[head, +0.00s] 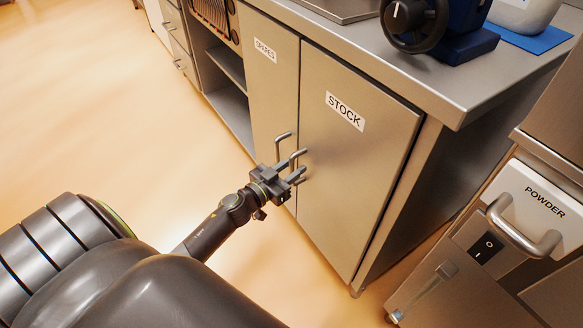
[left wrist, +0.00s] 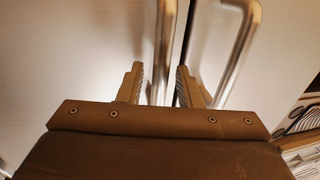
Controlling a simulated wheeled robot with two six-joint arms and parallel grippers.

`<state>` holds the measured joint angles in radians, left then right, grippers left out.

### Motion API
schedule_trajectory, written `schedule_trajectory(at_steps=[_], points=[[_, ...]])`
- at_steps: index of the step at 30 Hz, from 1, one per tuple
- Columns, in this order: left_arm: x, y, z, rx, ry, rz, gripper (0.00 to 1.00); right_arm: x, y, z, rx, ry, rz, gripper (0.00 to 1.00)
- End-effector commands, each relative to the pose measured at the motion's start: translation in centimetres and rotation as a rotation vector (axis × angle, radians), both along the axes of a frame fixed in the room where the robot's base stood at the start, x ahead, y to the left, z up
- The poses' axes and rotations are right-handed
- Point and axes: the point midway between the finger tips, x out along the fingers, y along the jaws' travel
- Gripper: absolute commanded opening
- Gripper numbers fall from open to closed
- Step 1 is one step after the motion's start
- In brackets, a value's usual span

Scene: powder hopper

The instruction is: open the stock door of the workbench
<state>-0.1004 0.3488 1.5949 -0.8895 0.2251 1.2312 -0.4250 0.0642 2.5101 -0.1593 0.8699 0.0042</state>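The stock door (head: 352,155) of the metal workbench is shut, with a white STOCK label (head: 345,111). My left gripper (head: 294,172) is at the handles, in front of the doors. In the left wrist view its fingers (left wrist: 160,88) are apart. My right gripper is not in view.
The neighbouring door (head: 268,85) is shut, its handle (head: 282,138) close beside the stock handle. A powder machine (head: 478,260) stands at the right, near the stock door's hinge side. The bench top (head: 455,92) overhangs above. The floor (head: 95,125) at left is clear.

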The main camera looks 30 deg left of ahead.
Motion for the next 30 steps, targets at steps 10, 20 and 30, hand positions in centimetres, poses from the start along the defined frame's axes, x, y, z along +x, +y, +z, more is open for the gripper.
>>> schedule_trajectory(at_steps=[10,20,30], points=[[0.0,0.0,0.0,0.0,0.0,0.0,0.0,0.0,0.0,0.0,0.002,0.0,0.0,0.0],[-0.3,0.0,-0.1,0.001,-0.001,0.01,0.0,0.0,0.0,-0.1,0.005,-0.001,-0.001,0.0],[-3.7,0.3,-0.4,-0.003,-0.005,0.135,0.0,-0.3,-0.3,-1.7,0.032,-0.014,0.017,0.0]])
